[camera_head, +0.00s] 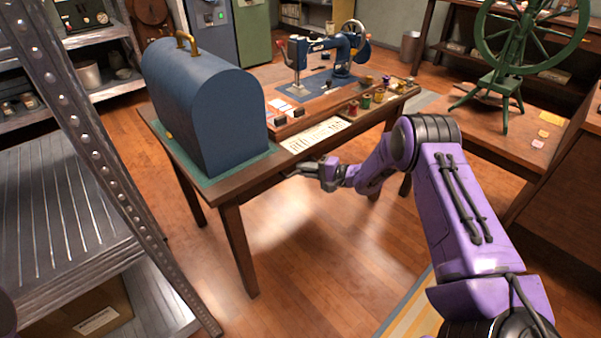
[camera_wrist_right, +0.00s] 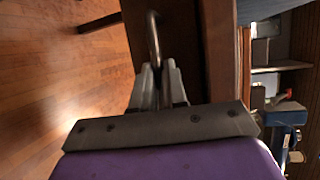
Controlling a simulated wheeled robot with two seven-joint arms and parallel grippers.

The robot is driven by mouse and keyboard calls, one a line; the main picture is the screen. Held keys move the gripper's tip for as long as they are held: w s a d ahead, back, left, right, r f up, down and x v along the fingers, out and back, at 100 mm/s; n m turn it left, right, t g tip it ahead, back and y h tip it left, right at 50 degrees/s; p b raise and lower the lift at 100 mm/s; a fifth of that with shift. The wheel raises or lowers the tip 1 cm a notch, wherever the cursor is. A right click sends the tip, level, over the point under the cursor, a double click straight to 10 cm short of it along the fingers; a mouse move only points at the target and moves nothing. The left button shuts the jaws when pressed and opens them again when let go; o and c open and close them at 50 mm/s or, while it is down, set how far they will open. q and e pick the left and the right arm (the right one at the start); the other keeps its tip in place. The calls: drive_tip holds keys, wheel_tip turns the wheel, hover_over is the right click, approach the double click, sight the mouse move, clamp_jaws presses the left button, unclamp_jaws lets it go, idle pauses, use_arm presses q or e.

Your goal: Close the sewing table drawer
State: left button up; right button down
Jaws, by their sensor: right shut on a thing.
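The wooden sewing table (camera_head: 232,187) stands ahead of me, with a blue sewing machine (camera_head: 325,50) on top. My right gripper (camera_head: 303,171) is at the table's front edge, below the tabletop. In the right wrist view, its fingers (camera_wrist_right: 158,78) are shut on a thin curved metal handle (camera_wrist_right: 153,38). The handle is on the dark wooden drawer front (camera_wrist_right: 181,45), close beside the tabletop edge (camera_wrist_right: 218,50). I cannot tell how far the drawer stands out. My left gripper is not in view.
A blue domed cover (camera_head: 205,105) stands on the table's left end. A white printed sheet (camera_head: 316,136) and several thread spools lie behind the front edge. A metal shelf (camera_head: 65,215) is close on the left. A side table (camera_head: 480,118) with a green spinning wheel is at right.

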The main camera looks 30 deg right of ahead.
drive_tip(key=c, duration=1.5)
unclamp_jaws()
drive_tip(key=shift+w+r, duration=0.15)
drive_tip(key=o, duration=0.3)
drive_tip(key=shift+w, duration=0.15)
drive_tip(key=p+v, duration=0.1)
drive_tip(key=v, duration=0.9)
drive_tip(key=shift+s+d, duration=0.15)
drive_tip(key=shift+s, duration=0.1)
